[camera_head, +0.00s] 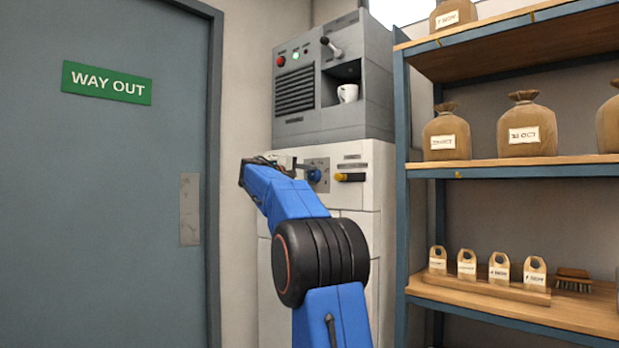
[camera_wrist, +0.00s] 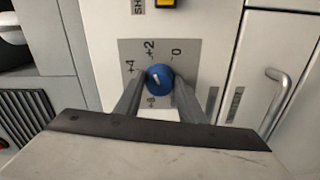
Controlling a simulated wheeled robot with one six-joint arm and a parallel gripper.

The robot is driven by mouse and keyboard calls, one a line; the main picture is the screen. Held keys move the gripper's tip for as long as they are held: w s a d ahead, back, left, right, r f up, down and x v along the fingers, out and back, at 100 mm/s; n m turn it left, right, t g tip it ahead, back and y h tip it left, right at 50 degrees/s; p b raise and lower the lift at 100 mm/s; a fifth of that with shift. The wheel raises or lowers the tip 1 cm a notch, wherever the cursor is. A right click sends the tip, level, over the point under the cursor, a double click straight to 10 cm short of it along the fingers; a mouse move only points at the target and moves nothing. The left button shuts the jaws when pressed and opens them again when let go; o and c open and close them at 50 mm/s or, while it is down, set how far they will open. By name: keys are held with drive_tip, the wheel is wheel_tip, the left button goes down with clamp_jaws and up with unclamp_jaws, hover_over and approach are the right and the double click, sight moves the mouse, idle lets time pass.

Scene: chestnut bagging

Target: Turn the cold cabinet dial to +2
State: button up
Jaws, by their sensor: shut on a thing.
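The blue cold cabinet dial (camera_wrist: 160,76) sits on a grey scale plate (camera_wrist: 187,50) with marks including 0, +2 and +4. My gripper (camera_wrist: 160,84) is shut on the dial, one finger on each side. A short white mark shows on the dial's face; I cannot tell surely which number it points at.
A grey machine (camera_head: 300,120) with a cup (camera_head: 347,93) stands on the cabinet. Shelves (camera_head: 480,164) with brown bags stand at the right, and a door (camera_head: 110,200) is at the left. A metal handle (camera_wrist: 278,100) shows in the wrist view.

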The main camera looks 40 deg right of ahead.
drive_tip(key=shift+m, duration=0.4)
drive_tip(key=o, duration=1)
drive_tip(key=a, duration=0.5)
drive_tip(key=s+a, duration=0.1)
drive_tip(key=a, duration=1.1)
drive_tip(key=shift+s+a, duration=0.15)
drive_tip(key=shift+s, duration=0.1)
